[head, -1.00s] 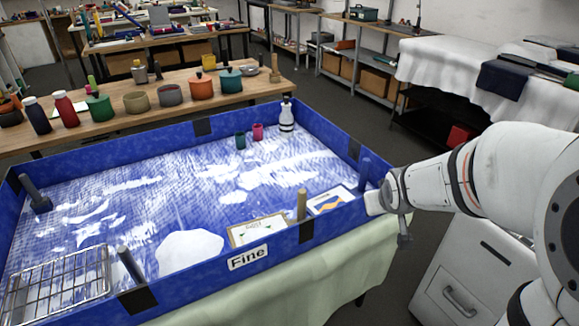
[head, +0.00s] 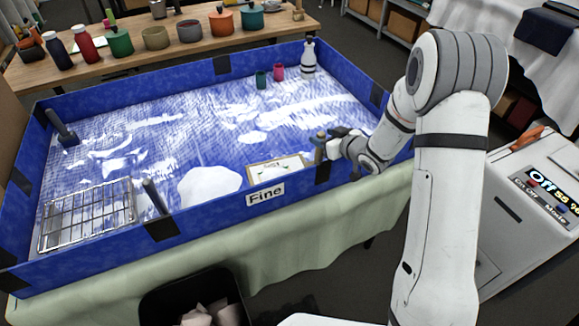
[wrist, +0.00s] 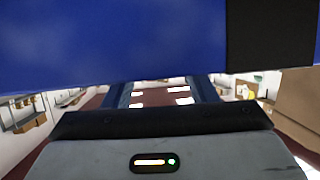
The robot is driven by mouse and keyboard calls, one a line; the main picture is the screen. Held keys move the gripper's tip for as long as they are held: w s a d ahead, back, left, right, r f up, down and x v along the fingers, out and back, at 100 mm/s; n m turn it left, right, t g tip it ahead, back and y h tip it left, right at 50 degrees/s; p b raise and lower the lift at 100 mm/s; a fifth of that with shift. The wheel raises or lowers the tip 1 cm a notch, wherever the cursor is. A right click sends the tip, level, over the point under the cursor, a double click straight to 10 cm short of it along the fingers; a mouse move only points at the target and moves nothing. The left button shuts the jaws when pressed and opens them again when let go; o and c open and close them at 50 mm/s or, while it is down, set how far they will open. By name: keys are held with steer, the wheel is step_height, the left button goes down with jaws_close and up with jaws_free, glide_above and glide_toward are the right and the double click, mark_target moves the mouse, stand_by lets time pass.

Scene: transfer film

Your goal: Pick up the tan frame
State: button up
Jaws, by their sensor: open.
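The tan frame (head: 275,172) lies in the blue-walled tray (head: 110,250), against the inside of the front wall behind the "Fine" label. It has a thin tan border and a pale sheet with small marks. My gripper (head: 331,142) is open and empty, at the front wall just right of the frame, close to a tan post (head: 319,150). I cannot tell whether it touches the post. In the wrist view, my gripper's fingers (wrist: 160,92) point ahead and a blue wall fills the top; the frame is not visible there.
A white blob (head: 208,187) lies left of the frame. A wire rack (head: 88,215) and grey post (head: 155,195) are at the tray's left front. Teal and pink cups (head: 279,72) and a white bottle (head: 308,60) stand at the back. A black bin (head: 165,300) is below.

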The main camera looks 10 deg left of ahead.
steer(key=x, duration=0.4)
steer(key=shift+a+f+p, duration=0.1)
steer(key=shift+f+p, duration=0.1)
steer(key=shift+p, duration=0.15)
jaws_close()
steer(key=shift+w, duration=0.1)
